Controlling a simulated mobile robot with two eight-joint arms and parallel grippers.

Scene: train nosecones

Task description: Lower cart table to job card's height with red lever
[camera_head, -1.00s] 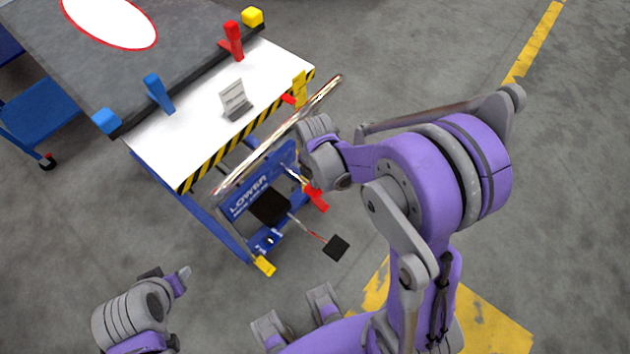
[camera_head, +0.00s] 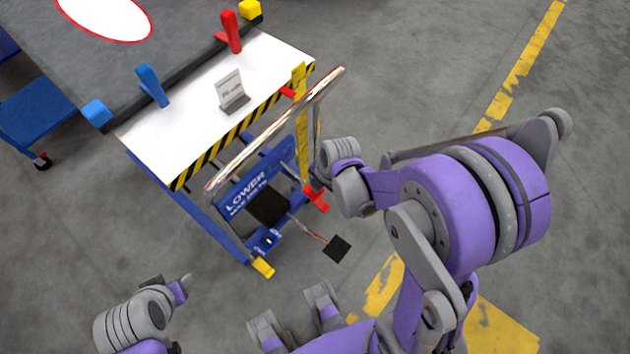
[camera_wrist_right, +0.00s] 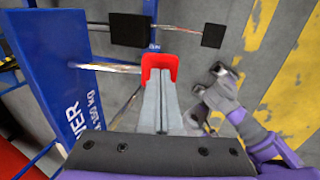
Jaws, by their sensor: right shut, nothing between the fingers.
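The cart table (camera_head: 165,135) has a white top with a black-and-yellow striped front edge. The job card (camera_head: 229,86) stands on it in a small holder; its writing is too small to read. The red lever (camera_head: 317,198) sits low on the cart's handle side, right of the blue LOWER panel (camera_head: 247,193). My right gripper (camera_wrist_right: 168,84) is shut and empty, its tips at the red lever (camera_wrist_right: 160,62) in the right wrist view; I cannot tell whether they touch. My left gripper (camera_head: 172,284) hangs low at left, away from the cart; its jaw opening is unclear.
A chrome push handle (camera_head: 275,130) rises between my right arm and the table. A yellow post (camera_head: 300,85) with a red marker (camera_head: 287,92) stands at the table's corner. A black pedal (camera_head: 337,248) sticks out low. A dark board with coloured clamps (camera_head: 60,60) adjoins the table.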

